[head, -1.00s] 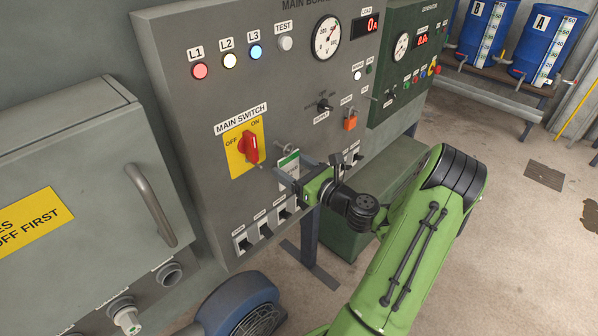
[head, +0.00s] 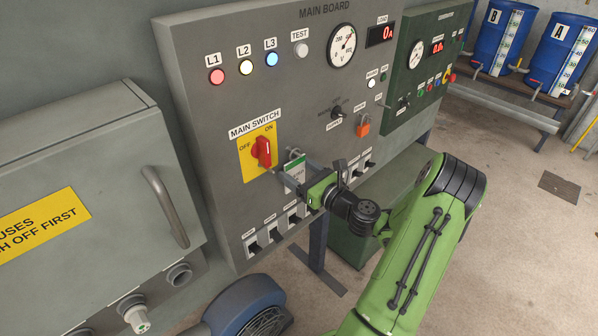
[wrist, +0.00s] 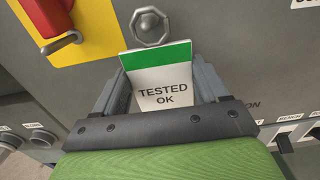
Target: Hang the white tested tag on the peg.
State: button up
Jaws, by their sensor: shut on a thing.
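The white tag (head: 295,172) has a green band at its top and reads "TESTED OK". It also shows in the wrist view (wrist: 163,88), upright between the two fingers. My gripper (head: 287,181) is shut on the tag's sides, in front of the grey main board; it also shows in the wrist view (wrist: 162,86). I cannot tell whether the tag touches the peg.
The red main switch (head: 262,152) on its yellow plate is left of the peg. A row of small breakers (head: 274,234) lies below. A grey fuse box (head: 80,165) with a handle stands at left.

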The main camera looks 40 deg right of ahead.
jog(key=o, duration=1.1)
jog(key=shift+c, duration=0.2)
jog(key=s, duration=1.5)
jog(key=shift+s+d+p, duration=0.2)
jog(key=shift+s+p, duration=0.15)
jog(key=shift+p, duration=0.1)
